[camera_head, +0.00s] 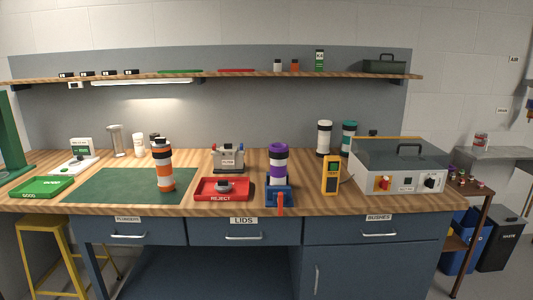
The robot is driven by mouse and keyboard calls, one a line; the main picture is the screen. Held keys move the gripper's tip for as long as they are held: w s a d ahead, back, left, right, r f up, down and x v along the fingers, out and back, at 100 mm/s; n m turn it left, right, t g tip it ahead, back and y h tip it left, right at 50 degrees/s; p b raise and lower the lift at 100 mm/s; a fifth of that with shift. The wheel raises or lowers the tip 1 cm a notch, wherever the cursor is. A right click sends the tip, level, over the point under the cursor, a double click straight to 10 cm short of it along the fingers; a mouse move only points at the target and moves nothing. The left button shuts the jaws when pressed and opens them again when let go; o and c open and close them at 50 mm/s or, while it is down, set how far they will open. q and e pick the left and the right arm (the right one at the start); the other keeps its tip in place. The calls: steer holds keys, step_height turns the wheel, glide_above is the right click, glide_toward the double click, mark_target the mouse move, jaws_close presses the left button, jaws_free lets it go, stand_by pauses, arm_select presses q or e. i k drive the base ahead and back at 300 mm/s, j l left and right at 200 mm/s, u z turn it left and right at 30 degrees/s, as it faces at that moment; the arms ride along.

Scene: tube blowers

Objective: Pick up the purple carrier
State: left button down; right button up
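The purple carrier (278,168) is an upright cylinder with purple ends, a white middle band and a dark top. It stands at the blue fixture (270,195) near the front edge of the workbench, right of centre. The fixture has a red lever (281,204) hanging at its front. The carrier's lower end is partly hidden by the fixture; I cannot tell how it is held there. Neither of my grippers shows in this view.
An orange and white carrier (163,168) stands upright on the green mat (110,185). A red REJECT tray (205,190) lies left of the fixture. A yellow meter (331,175) and a grey machine (390,160) are to its right. White and green-topped cylinders (324,138) stand behind.

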mark_target(278, 152)
steer(key=u, duration=0.25)
steer(key=i+l+u, duration=0.2)
steer(key=u, duration=0.25)
steer(key=i+l+u, duration=0.1)
steer(key=l+u, duration=0.3)
steer(key=i+l+u, duration=0.1)
steer(key=l, duration=0.5)
steer(key=i+l+u, duration=0.1)
steer(key=l, duration=0.5)
steer(key=i+l, duration=0.2)
steer(key=l, duration=0.4)
steer(key=i+l+u, duration=0.15)
steer(key=l, duration=0.45)
steer(key=l+u, duration=0.1)
steer(key=l, duration=0.5)
